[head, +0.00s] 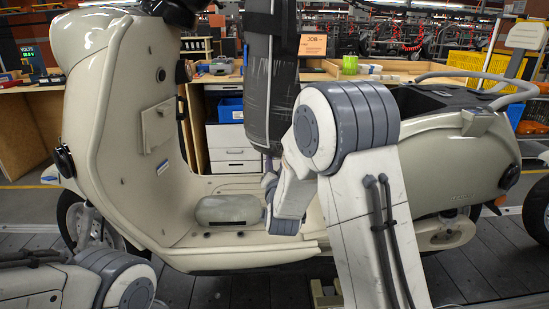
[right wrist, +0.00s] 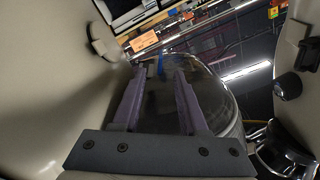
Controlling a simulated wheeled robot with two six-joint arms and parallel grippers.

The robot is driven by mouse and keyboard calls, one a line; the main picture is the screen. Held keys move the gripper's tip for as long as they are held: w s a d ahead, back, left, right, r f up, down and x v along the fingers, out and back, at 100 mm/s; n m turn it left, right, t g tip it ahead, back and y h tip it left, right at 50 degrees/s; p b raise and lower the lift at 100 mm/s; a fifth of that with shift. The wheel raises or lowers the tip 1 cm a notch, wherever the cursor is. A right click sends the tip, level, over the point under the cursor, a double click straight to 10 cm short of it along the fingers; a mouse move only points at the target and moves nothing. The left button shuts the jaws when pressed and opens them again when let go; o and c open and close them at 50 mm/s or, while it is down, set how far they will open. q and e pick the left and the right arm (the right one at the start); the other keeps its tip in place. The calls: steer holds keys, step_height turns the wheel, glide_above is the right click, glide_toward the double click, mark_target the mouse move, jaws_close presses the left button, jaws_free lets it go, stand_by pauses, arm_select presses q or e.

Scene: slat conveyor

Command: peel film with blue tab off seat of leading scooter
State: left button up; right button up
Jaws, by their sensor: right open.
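The leading scooter is cream (head: 130,110) and stands across the head view. Its dark seat (head: 262,95) is tipped up on end, and glossy streaks on it look like clear film. In the right wrist view the seat (right wrist: 215,95) is a dark shiny curve. A small blue patch (right wrist: 161,68), perhaps the tab, shows between the fingertips. My right gripper (right wrist: 158,75) is open, its purple fingers pointing at the seat. In the head view it is at the seat's lower end, mostly hidden by my right arm. Contact cannot be told. My left gripper is out of view.
A rounded grey block (head: 228,208) lies on the scooter's footboard. The leg shield rises at left and the rear body (head: 450,165) with a grab rail lies at right. A workbench with blue bins (head: 231,110) and drawers stands behind. Dark conveyor slats run below.

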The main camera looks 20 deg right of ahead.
steer(key=shift+x, duration=2.55)
jaws_close()
